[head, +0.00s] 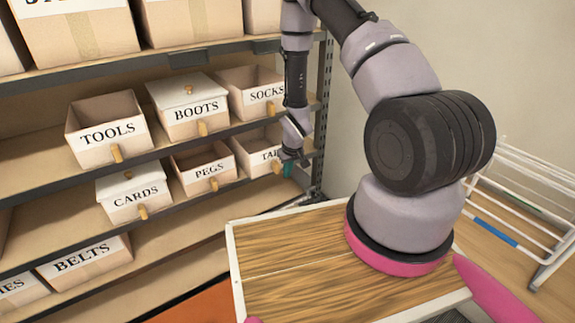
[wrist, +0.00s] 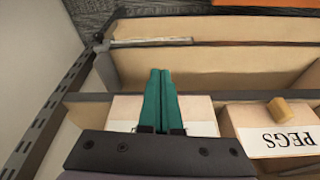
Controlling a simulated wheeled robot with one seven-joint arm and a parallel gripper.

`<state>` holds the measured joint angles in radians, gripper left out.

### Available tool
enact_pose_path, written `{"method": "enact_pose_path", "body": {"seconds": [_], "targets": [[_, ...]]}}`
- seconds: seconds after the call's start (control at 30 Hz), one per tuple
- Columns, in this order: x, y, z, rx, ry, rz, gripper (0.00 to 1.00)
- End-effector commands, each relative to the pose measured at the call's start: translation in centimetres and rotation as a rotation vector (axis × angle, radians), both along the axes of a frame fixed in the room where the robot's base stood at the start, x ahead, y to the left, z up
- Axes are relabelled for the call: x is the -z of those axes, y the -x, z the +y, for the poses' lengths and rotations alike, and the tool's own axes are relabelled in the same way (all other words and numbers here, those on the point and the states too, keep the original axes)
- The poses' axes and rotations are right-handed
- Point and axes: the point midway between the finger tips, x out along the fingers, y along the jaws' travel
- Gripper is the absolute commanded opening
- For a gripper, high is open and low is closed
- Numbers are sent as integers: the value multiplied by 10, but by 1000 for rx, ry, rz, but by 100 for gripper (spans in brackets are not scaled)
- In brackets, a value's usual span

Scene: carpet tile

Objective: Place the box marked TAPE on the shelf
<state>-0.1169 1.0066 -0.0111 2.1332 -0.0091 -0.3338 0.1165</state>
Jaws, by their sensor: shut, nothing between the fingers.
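The box whose label reads "TA", its remaining letters hidden by my arm (head: 255,150), stands on the shelf board at the right end of its row, beside the PEGS box. It appears open-topped, with a wooden knob partly showing at its front. My gripper (head: 288,169) is at its front right, with green fingers. In the wrist view, the fingers (wrist: 160,74) are shut together with nothing between them, and they overlap the box (wrist: 195,104) in the picture. Whether they touch it I cannot tell. The shelf (head: 60,187) is a dark-edged rack.
The PEGS box (head: 203,168) and CARDS box (head: 133,195) share that row. TOOLS (head: 107,130), BOOTS (head: 190,105) and SOCKS (head: 250,92) stand above; BELTS (head: 85,262) below. A perforated post (wrist: 45,120) is close to my gripper. A wooden-topped surface (head: 300,262) is bare in front.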

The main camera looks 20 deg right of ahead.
Motion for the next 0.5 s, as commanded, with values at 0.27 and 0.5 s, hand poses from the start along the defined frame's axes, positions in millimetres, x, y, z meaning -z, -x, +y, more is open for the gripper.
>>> {"method": "enact_pose_path", "body": {"seconds": [0.27,0.5], "targets": [[37,-28,5,0,-1,-6,0],[37,-49,9,0,0,-2,0]]}}
